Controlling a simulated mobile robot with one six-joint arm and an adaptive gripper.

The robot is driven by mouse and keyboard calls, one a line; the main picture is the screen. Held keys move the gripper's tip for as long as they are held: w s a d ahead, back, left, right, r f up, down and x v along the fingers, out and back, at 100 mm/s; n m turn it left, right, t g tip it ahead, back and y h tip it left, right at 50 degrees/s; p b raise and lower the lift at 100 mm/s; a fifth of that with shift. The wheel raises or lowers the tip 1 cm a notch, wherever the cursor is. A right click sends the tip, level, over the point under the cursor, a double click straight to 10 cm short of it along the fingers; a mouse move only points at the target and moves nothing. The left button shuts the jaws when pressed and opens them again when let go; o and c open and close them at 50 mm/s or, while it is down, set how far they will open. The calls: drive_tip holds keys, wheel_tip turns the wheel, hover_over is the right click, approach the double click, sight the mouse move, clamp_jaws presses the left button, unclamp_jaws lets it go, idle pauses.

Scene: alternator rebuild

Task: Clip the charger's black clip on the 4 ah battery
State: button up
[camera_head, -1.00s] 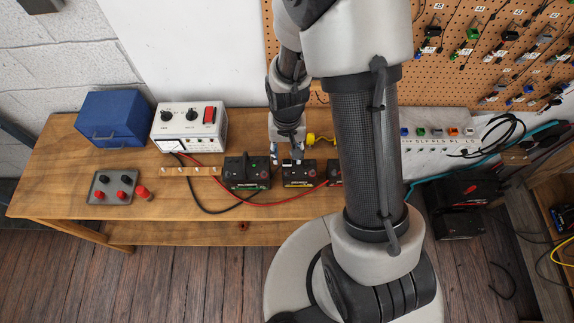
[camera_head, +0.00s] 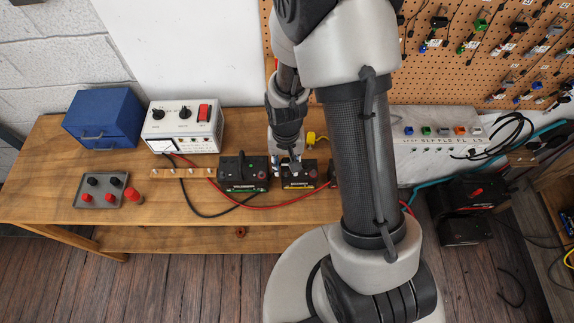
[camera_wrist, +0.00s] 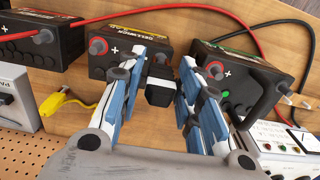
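Black batteries stand in a row on the wooden bench: one with a green-edged label (camera_head: 240,177), a middle one with a yellow label (camera_head: 299,178), and one mostly hidden behind my arm. I cannot read which is 4 ah. My gripper (camera_head: 287,168) is low at the middle battery's left part. Clip contact with a terminal cannot be told.
The charger (camera_head: 182,133), a blue box (camera_head: 104,118) and a grey tray with knobs (camera_head: 104,196) stand left. A black cable (camera_head: 195,208) and a red cable (camera_head: 262,207) run before the batteries. A yellow clip (camera_wrist: 57,101) lies beside the middle battery.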

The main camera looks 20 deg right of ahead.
sight(286, 159)
drive_tip(key=c, duration=0.4)
drive_tip(key=shift+r, duration=0.1)
drive_tip(key=shift+c, duration=0.2)
drive_tip(key=shift+r+p, duration=1.4)
drive_tip(key=shift+r, duration=0.5)
